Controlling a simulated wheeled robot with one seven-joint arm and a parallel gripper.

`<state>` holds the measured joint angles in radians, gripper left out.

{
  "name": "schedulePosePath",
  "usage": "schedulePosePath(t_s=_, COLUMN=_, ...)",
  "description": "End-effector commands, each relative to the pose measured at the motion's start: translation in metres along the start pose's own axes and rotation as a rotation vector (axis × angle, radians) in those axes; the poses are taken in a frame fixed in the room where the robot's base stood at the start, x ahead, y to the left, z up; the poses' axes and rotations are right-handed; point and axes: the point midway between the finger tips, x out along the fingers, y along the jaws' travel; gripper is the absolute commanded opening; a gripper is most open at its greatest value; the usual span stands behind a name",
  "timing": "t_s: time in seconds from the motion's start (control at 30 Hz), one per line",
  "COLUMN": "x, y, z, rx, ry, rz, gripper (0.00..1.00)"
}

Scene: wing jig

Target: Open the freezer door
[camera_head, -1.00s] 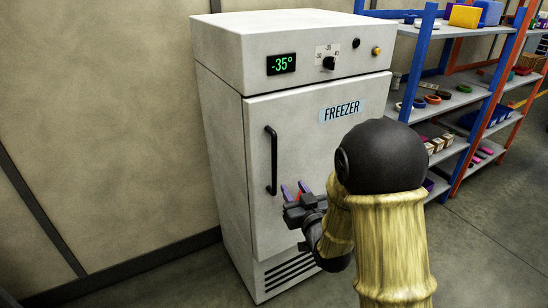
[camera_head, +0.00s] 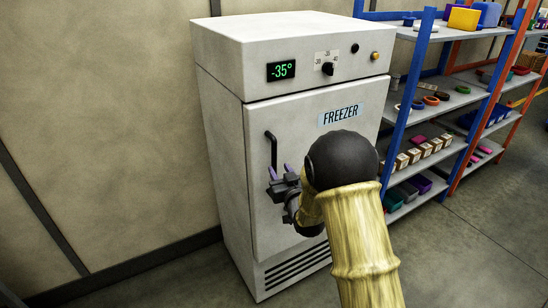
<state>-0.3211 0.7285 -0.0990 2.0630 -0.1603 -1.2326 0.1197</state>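The white freezer (camera_head: 225,170) stands upright against the beige wall. Its door (camera_head: 290,125) is shut and carries a blue "FREEZER" label. The black vertical handle (camera_head: 272,150) is on the door's left side. My gripper (camera_head: 279,171) is at the lower part of the handle, in front of it in this view. The lower end of the handle is hidden behind the gripper. I cannot tell whether the fingers touch the handle or how far apart they are.
A blue and orange shelf rack (camera_head: 440,110) with bins, tape rolls and small boxes stands close to the freezer's right side. A green display (camera_head: 281,69) on the freezer reads -35°. The floor (camera_head: 490,240) at the front right is clear.

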Motion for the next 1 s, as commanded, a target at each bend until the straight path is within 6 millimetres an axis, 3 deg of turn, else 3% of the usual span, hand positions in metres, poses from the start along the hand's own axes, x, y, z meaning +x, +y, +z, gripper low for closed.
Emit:
schedulePosePath(t_s=0.4, x=0.057, y=0.001, z=-0.001, rx=-0.001, ry=0.001, rz=0.001, gripper=0.36)
schedulePosePath(t_s=0.8, x=0.065, y=0.000, z=0.000, rx=0.000, ry=0.000, rz=0.001, gripper=0.36)
schedulePosePath(t_s=1.0, x=0.065, y=0.000, z=0.000, rx=0.000, ry=0.000, rz=0.001, gripper=0.00)
